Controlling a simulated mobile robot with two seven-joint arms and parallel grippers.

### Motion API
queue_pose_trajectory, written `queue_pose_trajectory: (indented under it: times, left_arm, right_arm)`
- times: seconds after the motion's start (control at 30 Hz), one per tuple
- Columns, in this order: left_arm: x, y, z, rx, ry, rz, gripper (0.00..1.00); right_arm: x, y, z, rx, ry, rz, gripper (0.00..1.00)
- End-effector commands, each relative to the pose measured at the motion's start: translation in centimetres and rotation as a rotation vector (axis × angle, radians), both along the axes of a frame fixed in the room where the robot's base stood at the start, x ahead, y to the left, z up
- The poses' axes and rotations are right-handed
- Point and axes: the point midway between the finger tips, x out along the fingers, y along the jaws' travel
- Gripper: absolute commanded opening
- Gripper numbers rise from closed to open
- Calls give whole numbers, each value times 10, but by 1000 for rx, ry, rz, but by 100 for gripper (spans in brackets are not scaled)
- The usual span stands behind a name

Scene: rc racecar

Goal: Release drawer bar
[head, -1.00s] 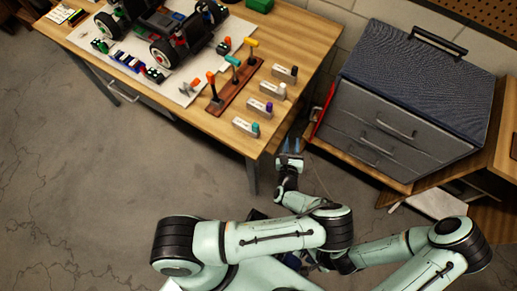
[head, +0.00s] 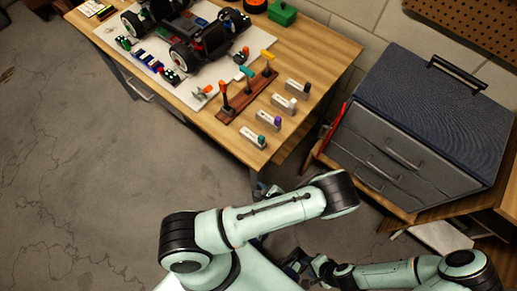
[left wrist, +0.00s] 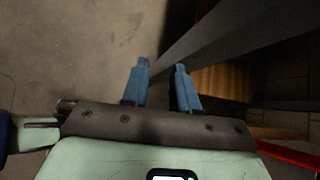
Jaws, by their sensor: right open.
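The grey tool chest (head: 420,125) has drawers with bar handles, an upper one (head: 405,160) and a lower one (head: 382,173). The workbench drawer bar (head: 140,90) shows under the bench's front left. Both grippers are apart from these bars. My left gripper (head: 264,190) is low beside the bench's near right corner, partly hidden by my arm. In the left wrist view its two blue fingers (left wrist: 162,72) stand apart with nothing between them. My right gripper (head: 292,262) is low at the bottom middle, small and partly hidden, and open.
The wooden workbench (head: 215,125) bears a model car (head: 190,35), a rack of coloured-handled tools (head: 245,95) and several labelled blocks (head: 268,121). A dark beam (left wrist: 205,40) passes close beyond the left fingers. A red part (left wrist: 290,155) is at lower right. The floor at left is clear.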

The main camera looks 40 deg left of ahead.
Motion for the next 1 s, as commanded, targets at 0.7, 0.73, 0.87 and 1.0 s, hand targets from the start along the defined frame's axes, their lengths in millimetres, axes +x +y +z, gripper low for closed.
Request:
queue_pose_trajectory:
  times: [0.7, 0.73, 0.87, 1.0]
  left_arm:
    - [-24, -5, -5, -64, 36, 120, 23]
    - [-24, -5, -5, -64, 36, 120, 23]
    - [-28, -6, -8, -80, 38, 146, 23]
    - [-49, -21, -29, -201, 40, 326, 23]
  right_arm:
    - [1, 0, 2, 0, 0, 0, 43]
    - [1, 0, 2, 0, 0, 0, 43]
    - [1, 0, 0, -1, -2, -1, 43]
    - [4, -2, -13, -6, -18, -6, 43]
